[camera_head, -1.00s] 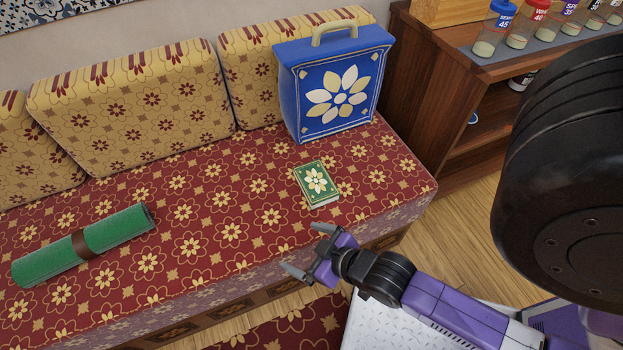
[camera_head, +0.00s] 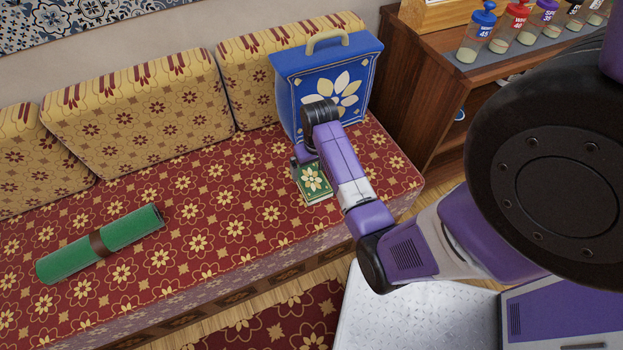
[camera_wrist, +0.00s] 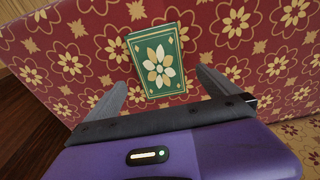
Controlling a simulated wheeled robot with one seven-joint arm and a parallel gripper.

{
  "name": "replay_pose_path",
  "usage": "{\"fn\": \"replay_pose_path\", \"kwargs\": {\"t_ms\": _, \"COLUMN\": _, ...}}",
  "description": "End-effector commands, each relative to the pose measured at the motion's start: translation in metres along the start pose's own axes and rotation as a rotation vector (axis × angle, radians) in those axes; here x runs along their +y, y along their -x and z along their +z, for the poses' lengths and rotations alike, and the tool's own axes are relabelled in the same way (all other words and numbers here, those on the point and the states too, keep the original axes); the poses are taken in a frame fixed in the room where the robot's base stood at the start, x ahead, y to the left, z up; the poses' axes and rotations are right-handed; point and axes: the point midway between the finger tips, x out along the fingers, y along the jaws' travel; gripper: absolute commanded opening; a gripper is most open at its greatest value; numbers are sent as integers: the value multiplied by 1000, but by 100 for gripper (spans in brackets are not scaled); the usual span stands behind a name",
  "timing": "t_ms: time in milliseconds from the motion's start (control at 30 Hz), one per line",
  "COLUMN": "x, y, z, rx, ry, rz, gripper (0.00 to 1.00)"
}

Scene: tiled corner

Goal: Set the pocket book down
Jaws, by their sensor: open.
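The pocket book (camera_head: 314,182) is small and green with a cream flower on its cover. It lies flat on the red patterned seat, partly hidden by my arm in the head view. In the wrist view the book (camera_wrist: 158,62) lies ahead of and between the two fingers of my gripper (camera_wrist: 160,88). The fingers are spread apart, with nothing held between them. In the head view my gripper (camera_head: 299,158) is just behind the book, mostly hidden by the wrist. I cannot tell the exact height of the fingers above the seat.
A blue bag (camera_head: 352,80) with a flower stands behind the book, close to my wrist. A green rolled mat (camera_head: 130,232) lies at the left of the seat (camera_head: 220,215). A wooden shelf (camera_head: 425,105) with jars is at the right. The middle of the seat is clear.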

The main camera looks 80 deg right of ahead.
Motion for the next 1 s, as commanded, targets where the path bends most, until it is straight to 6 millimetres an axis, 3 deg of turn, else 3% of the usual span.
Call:
{"fn": "replay_pose_path", "kwargs": {"t_ms": 600, "x": 2, "y": -71, "z": -4, "rx": -6, "ry": -2, "rz": -1, "gripper": 100}}
{"fn": "replay_pose_path", "kwargs": {"t_ms": 900, "x": 2, "y": -76, "z": -4, "rx": -4, "ry": -2, "rz": 0, "gripper": 100}}
{"fn": "replay_pose_path", "kwargs": {"t_ms": 933, "x": 2, "y": -76, "z": -4, "rx": -4, "ry": -2, "rz": 0, "gripper": 98}}
{"fn": "replay_pose_path", "kwargs": {"t_ms": 1000, "x": 1, "y": -76, "z": -4, "rx": -4, "ry": -2, "rz": 0, "gripper": 84}}
